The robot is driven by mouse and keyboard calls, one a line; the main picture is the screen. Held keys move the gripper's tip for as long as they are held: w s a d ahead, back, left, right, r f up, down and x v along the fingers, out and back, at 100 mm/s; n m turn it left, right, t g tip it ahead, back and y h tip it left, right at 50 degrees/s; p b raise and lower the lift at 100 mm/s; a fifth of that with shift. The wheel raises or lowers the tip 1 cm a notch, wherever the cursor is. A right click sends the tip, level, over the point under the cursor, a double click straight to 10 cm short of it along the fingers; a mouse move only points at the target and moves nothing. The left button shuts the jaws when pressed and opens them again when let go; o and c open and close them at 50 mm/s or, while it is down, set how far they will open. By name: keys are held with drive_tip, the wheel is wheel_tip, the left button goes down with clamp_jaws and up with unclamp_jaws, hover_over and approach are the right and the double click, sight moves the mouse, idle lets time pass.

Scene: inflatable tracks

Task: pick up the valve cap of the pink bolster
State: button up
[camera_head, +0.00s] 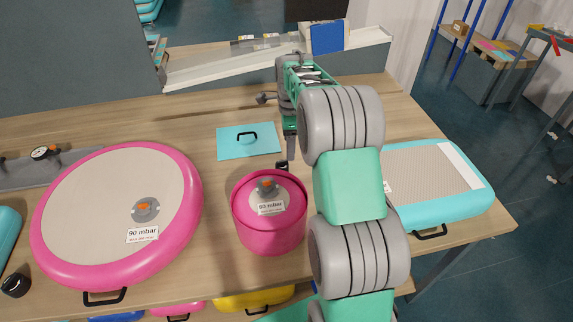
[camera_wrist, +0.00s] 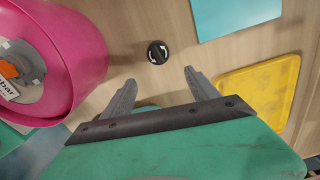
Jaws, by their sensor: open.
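The pink bolster (camera_head: 268,228) is a short upright drum with a grey valve, an orange centre and a pressure label on top. It also shows at the left of the wrist view (camera_wrist: 78,38). A small round black cap with white arrow marks (camera_wrist: 158,52) lies on the wooden table beside the bolster. In the head view the cap (camera_head: 282,165) shows just behind the bolster. My gripper (camera_wrist: 160,78) is open and empty, with the cap beyond its fingertips. In the head view my gripper (camera_head: 290,147) is above the table, partly hidden by my arm.
A cyan sheet with a black handle (camera_head: 232,147) lies behind the bolster. A large pink disc (camera_head: 95,195) lies left, a turquoise inflatable (camera_head: 470,185) right. A yellow sheet or tray (camera_wrist: 262,90) shows in the wrist view.

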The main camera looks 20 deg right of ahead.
sight(283, 162)
drive_tip(key=f+p, duration=0.1)
drive_tip(key=f, duration=0.2)
drive_tip(key=a+f, duration=0.1)
drive_tip(key=f, duration=0.2)
drive_tip(key=f+p, duration=0.1)
drive_tip(key=f, duration=0.2)
drive_tip(key=shift+w+a+p, duration=0.3)
drive_tip(key=shift+a+p, duration=0.05)
drive_tip(key=shift+a, duration=0.05)
drive_tip(key=shift+d+f, duration=0.1)
drive_tip(key=shift+f, duration=0.35)
drive_tip(key=shift+c, duration=0.6)
drive_tip(key=c, duration=1.4)
